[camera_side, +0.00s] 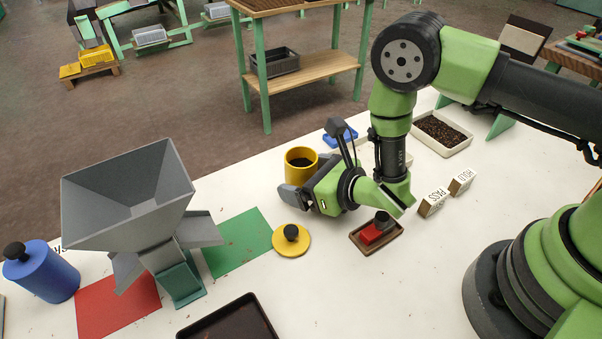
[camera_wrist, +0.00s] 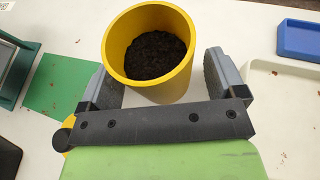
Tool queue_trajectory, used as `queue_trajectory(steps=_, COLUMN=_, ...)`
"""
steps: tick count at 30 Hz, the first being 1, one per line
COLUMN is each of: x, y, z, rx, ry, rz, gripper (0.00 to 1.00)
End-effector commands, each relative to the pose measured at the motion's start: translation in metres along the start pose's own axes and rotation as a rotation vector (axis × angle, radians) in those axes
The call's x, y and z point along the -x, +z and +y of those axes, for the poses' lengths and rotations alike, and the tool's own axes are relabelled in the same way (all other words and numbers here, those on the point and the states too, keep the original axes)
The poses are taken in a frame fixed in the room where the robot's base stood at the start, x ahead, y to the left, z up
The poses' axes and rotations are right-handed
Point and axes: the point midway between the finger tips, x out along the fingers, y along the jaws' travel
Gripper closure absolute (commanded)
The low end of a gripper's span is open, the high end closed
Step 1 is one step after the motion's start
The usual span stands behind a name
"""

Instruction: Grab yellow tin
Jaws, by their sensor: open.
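The yellow tin (camera_side: 301,163) stands upright and open on the white table, with dark grains inside. In the wrist view the yellow tin (camera_wrist: 181,87) sits between the two grey fingers of my gripper (camera_wrist: 160,85). In the side view my gripper (camera_side: 298,192) is low at the tin's near side. Its yellow lid (camera_side: 285,243) with a black knob lies flat on the table in front of my gripper.
A grey hopper (camera_side: 130,205) stands at the left, by a green mat (camera_side: 237,243), a red mat (camera_side: 117,306) and a blue tin (camera_side: 42,274). A blue tray (camera_side: 341,135) is behind my gripper. A stamp tray (camera_side: 376,236) and PASS and HOLD blocks (camera_side: 433,202) are at the right.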

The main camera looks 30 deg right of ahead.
Motion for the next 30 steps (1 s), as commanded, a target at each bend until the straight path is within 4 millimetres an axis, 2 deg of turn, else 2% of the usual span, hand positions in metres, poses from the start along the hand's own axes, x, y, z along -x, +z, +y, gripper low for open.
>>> queue_trajectory(steps=8, x=-0.0025, y=0.0000, z=-0.0001, rx=0.001, ry=0.000, rz=0.002, gripper=0.11)
queue_trajectory(steps=15, x=-0.0024, y=0.0001, z=-0.0001, rx=0.000, ry=0.000, rz=0.002, gripper=0.66)
queue_trajectory(steps=30, x=-0.0008, y=0.0052, z=0.0000, rx=0.000, ry=0.001, rz=0.000, gripper=0.66)
